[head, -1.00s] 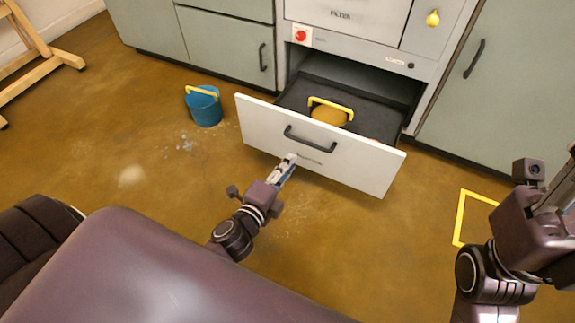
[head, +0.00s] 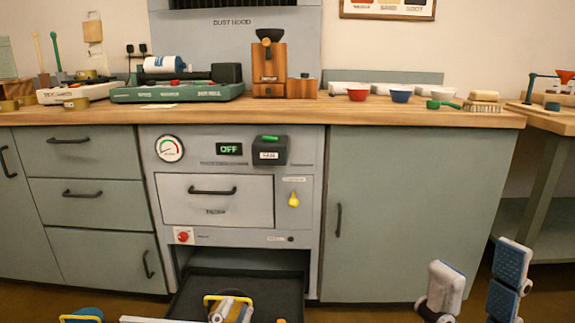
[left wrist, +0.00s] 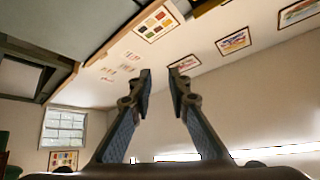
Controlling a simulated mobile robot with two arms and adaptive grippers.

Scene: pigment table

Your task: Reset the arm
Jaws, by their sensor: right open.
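My right gripper (head: 473,285) is at the lower right of the head view, in front of the green cabinet. Its two blue-padded fingers are wide apart with nothing between them. My left gripper (left wrist: 160,72) shows in the left wrist view with its tips apart and no object between them. It points up toward walls, ceiling and framed pictures. In the head view, pale and bluish parts that look like its fingers (head: 226,312) show at the bottom edge, overlapping the yellow-handled item (head: 228,297) in the open drawer. The rest of the left arm is out of frame.
The dark drawer (head: 275,288) stands open below the dust-hood unit. The wooden counter (head: 300,112) carries a green device (head: 178,93), a wooden grinder (head: 283,68), bowls and a brush (head: 483,98). The display (head: 230,149) reads OFF.

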